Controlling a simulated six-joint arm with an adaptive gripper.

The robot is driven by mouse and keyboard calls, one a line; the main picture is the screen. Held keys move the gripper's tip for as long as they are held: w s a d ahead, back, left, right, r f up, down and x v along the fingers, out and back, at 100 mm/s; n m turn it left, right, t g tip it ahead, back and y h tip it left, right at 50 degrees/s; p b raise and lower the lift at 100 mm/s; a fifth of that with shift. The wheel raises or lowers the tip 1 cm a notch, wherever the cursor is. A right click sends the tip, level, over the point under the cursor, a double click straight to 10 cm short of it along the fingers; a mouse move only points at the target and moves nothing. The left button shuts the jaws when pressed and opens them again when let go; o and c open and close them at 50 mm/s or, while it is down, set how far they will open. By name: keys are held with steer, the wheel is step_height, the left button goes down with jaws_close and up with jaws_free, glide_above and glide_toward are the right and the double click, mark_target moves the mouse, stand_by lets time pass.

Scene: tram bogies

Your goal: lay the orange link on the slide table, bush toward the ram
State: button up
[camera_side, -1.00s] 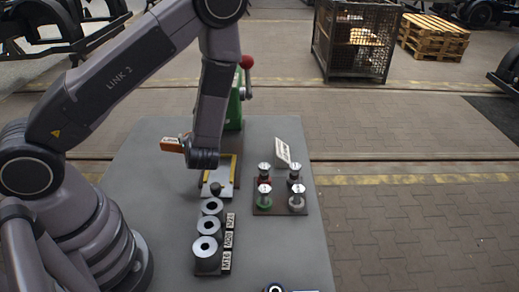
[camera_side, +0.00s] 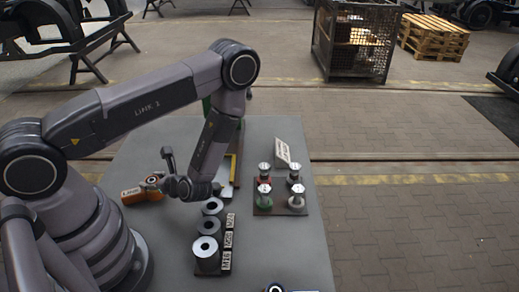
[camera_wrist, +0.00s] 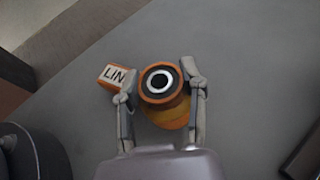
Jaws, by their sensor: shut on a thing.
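The orange link (camera_side: 141,193) is in my gripper (camera_side: 163,176), left of the sockets in the side view. In the wrist view the link's bush (camera_wrist: 160,83), a dark ring with a pale centre, sits between both fingers of my gripper (camera_wrist: 160,85). The labelled part (camera_wrist: 112,76) points to the upper left. I cannot tell how high the link is above the table. The slide table (camera_side: 232,172) with its yellow edge is partly hidden behind my arm. The green ram press (camera_side: 207,106) is mostly hidden.
Several grey sleeves (camera_side: 206,247) stand in a labelled row in front of the slide table. A rack with several silver-topped pieces (camera_side: 280,205) stands to the right, with a white sign (camera_side: 282,152) behind it. The bench (camera_side: 160,240) is clear at front left.

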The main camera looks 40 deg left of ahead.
steer(key=shift+f, duration=0.2)
steer(key=shift+f, duration=0.15)
steer(key=o, duration=1.2)
